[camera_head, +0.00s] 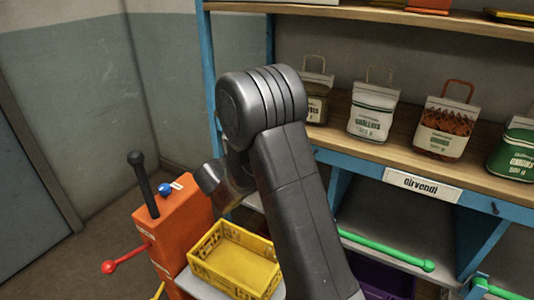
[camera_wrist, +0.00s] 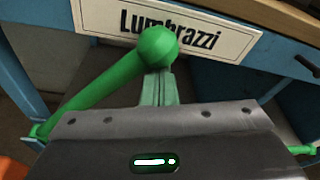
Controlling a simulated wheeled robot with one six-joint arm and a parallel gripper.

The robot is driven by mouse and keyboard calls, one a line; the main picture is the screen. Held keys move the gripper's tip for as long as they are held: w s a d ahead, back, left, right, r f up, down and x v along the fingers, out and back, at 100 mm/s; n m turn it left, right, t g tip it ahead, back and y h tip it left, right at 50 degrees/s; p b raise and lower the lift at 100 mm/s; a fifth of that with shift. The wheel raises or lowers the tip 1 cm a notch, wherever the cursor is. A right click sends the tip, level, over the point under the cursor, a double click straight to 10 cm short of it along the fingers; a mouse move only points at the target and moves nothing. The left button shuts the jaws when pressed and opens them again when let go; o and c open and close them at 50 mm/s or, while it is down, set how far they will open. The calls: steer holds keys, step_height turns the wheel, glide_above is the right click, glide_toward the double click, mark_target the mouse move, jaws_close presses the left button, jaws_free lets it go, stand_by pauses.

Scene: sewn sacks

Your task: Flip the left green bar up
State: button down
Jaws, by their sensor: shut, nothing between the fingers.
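The left green bar (camera_wrist: 100,90) shows in the wrist view below a sign reading "Lumbrazzi" (camera_wrist: 185,28). It slants up from its mount at the lower left to a round green knob (camera_wrist: 158,46). My gripper (camera_wrist: 157,80) is shut and empty, with its fingertips just below the knob. Whether they touch it I cannot tell. In the head view my arm hides this bar and the fingertips. Another green bar (camera_head: 385,250) lies across the opening below a "Girvendi" sign (camera_head: 423,184).
An orange cabinet (camera_head: 172,230) with a black lever and red-knobbed rod stands at the left. A yellow crate (camera_head: 235,258) sits beside it. Several sacks, including a white one (camera_head: 373,110), stand on the wooden shelf (camera_head: 400,135) behind my arm.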

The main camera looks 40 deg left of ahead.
steer(key=shift+s+a+r+n+t+h+p, duration=0.25)
steer(key=shift+a+r+n+p, duration=0.8)
steer(key=shift+a+p, duration=1.25)
steer(key=shift+s+a+r+n+h+p, duration=0.35)
steer(key=shift+a+r+n+p, duration=0.4)
steer(key=shift+a+r+p, duration=1.45)
steer(key=shift+s+a+r+n+t+h+p, duration=0.25)
steer(key=shift+a+n+p, duration=0.65)
steer(key=shift+a+p, duration=1.55)
steer(key=shift+a+r+b, duration=0.15)
steer(key=shift+a+b, duration=0.45)
steer(key=shift+b, duration=0.05)
step_height(320, 180, up, 10)
steer(key=b, duration=0.1)
steer(key=shift+b, duration=0.3)
step_height(320, 180, down, 10)
steer(key=p, duration=0.1)
steer(key=shift+p, duration=0.3)
